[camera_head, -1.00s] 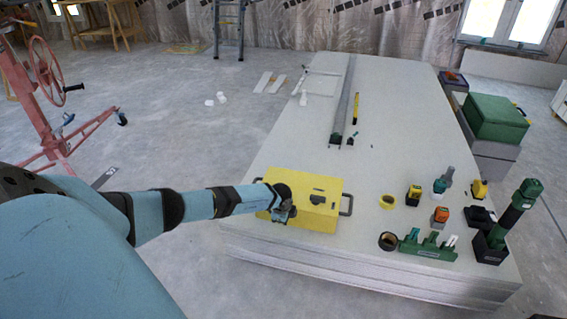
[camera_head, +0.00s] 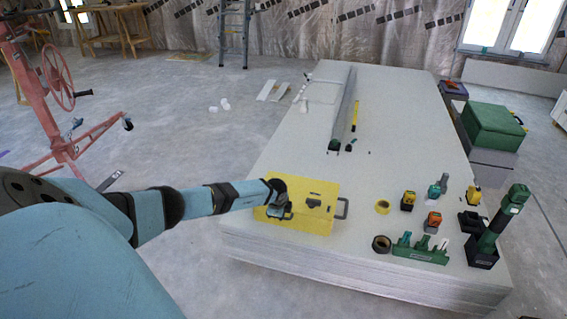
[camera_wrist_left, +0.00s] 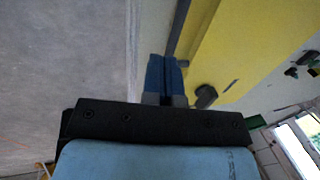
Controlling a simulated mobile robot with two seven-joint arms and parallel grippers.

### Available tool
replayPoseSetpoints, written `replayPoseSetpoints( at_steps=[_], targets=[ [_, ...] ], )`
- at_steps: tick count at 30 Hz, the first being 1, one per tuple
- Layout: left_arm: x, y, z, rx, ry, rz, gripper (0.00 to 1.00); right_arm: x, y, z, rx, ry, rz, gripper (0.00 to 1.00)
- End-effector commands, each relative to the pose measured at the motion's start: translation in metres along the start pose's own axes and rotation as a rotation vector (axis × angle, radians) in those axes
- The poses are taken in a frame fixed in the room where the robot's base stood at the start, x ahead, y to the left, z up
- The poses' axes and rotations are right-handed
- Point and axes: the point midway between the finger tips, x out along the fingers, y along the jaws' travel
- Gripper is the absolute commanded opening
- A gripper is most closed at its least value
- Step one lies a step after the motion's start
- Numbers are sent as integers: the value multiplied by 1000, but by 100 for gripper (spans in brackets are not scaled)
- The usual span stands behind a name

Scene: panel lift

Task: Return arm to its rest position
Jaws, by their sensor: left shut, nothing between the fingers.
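My left arm comes in from the left in the head view, and its left gripper (camera_head: 284,211) is over the left part of a yellow case (camera_head: 318,192) on the stacked panels (camera_head: 400,110). In the left wrist view, the blue fingers of the left gripper (camera_wrist_left: 164,80) are together with nothing between them. The yellow case (camera_wrist_left: 235,50) is close beside them there. I cannot tell whether the fingers touch it. My right gripper is not in view.
Tape rolls (camera_head: 381,244), a green tool rack (camera_head: 420,254) and several small tools stand on the right of the stack. A long metal profile (camera_head: 343,108) lies farther back. A red wheeled lift (camera_head: 60,110) stands at the left. Grey floor between is mostly clear.

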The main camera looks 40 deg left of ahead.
Motion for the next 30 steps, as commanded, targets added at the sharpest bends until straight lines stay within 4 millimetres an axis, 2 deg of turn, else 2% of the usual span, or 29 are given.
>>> replayPoseSetpoints(
  at_steps=[1, 3, 6, 12, 18, 30],
  targets=[
    [-10, 15, 1, 6, -2, 5, 0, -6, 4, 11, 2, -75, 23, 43],
    [-17, 31, 1, 6, -1, 6, 0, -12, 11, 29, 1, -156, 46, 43],
    [-26, 52, 0, 6, -1, 5, 0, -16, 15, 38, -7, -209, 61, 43],
    [-36, 81, 0, 4, -1, 4, 0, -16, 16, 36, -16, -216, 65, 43],
    [-39, 92, -1, 1, 0, 3, 0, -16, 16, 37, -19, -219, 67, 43],
    [-38, 92, -1, 1, -1, 3, 0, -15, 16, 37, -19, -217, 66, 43]
  ],
)
